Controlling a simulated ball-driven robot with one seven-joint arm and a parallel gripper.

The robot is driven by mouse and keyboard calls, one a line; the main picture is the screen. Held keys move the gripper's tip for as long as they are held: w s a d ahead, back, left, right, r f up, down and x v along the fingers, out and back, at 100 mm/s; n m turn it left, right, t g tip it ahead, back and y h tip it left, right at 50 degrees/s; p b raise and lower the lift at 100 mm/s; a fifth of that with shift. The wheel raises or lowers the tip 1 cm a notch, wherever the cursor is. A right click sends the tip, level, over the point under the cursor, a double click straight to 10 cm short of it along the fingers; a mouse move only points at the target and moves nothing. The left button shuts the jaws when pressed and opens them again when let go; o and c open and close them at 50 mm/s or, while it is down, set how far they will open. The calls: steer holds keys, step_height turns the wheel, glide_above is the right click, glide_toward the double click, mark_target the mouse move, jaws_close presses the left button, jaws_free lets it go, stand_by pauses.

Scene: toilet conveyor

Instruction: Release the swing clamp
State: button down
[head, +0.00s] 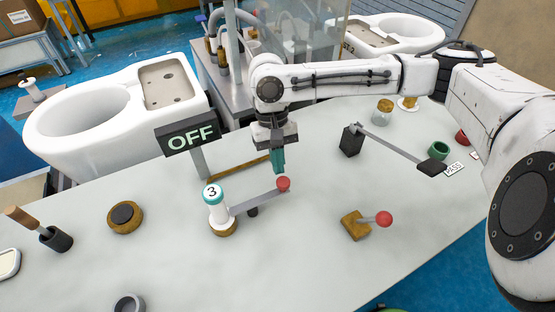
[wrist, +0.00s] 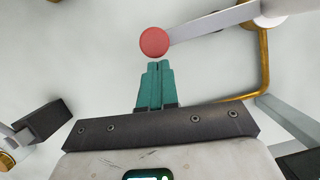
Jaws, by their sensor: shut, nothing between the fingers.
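A grey swing arm with a red ball knob (head: 283,184) extends right from a white post marked 3 (head: 215,205) on a brown base. I take this arm to be the swing clamp. In the wrist view the red knob (wrist: 154,42) sits just beyond my fingertips, with the grey arm (wrist: 215,20) running to the upper right. My gripper (head: 278,168), with teal fingers, points down over the table beside the knob. Its fingers (wrist: 155,68) are together and empty. I cannot tell whether they touch the knob.
An OFF sign (head: 190,138) stands behind the post. A black block (head: 351,141) with a long grey bar lies to the right. A brown block with a red-knobbed lever (head: 355,225) is in front. White toilets (head: 75,115) stand behind the table.

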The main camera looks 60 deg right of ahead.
steer(key=shift+s+a+m+p, duration=0.1)
steer(key=shift+s+m+p, duration=0.3)
steer(key=shift+p, duration=0.2)
